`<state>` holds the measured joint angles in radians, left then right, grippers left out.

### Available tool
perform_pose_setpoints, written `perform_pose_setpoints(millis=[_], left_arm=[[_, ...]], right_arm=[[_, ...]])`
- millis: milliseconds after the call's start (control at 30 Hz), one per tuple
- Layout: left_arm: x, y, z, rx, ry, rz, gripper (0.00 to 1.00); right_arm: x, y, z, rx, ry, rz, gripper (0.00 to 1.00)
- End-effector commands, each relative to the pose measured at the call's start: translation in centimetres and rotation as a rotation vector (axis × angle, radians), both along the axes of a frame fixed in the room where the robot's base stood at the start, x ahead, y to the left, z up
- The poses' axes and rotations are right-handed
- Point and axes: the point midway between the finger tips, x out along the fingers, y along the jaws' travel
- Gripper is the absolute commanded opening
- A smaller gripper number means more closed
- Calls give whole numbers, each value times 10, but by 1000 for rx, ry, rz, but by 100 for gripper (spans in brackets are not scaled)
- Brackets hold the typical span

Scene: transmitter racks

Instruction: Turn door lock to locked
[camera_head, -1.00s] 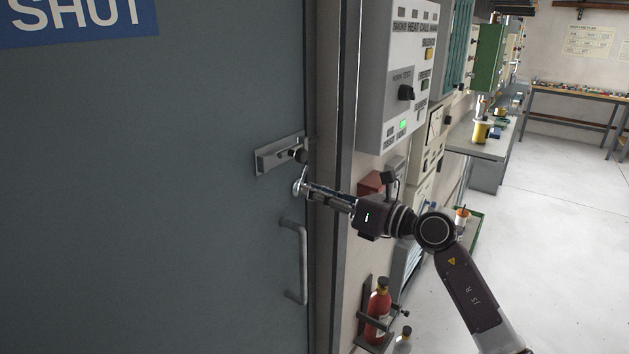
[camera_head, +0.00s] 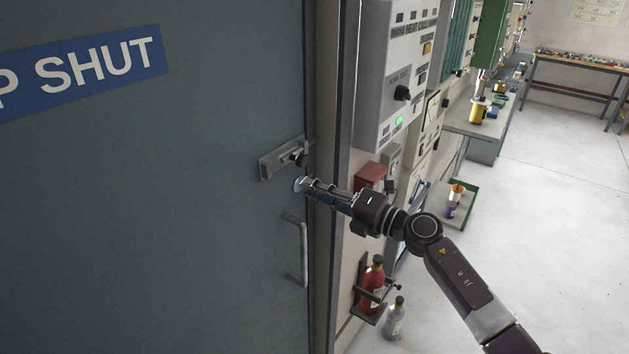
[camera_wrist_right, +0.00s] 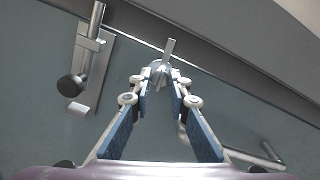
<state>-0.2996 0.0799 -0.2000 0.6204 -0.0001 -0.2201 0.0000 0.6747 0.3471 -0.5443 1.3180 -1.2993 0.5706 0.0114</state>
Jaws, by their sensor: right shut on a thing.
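The door lock (camera_head: 298,184) is a small silver turn piece on the grey door (camera_head: 180,220), near its right edge. My right gripper (camera_head: 308,187) reaches it from the right. In the right wrist view the fingertips (camera_wrist_right: 161,74) are closed together on the lock's turn piece (camera_wrist_right: 169,49), whose narrow silver tab sticks out past them, tilted a little to the right. The fingers hide most of the lock's base. My left gripper is not in view.
A slide bolt (camera_head: 279,161) with a black knob (camera_wrist_right: 71,85) is just above the lock. A pull handle (camera_head: 303,252) is below. A grey control panel (camera_head: 385,75), red box (camera_head: 370,177) and red bottle (camera_head: 374,283) line the wall. Open floor is at right.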

Motion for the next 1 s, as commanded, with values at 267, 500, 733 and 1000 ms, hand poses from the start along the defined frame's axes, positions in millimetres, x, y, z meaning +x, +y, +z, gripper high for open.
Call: perform_pose_setpoints(millis=[267,500,733,1000], left_arm=[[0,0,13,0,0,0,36],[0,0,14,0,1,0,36],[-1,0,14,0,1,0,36],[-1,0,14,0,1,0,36]], right_arm=[[1,-1,1,59,81,-3,0],[1,-1,0,73,100,-4,0],[1,-1,0,74,99,-4,0],[1,-1,0,73,99,-2,34]])
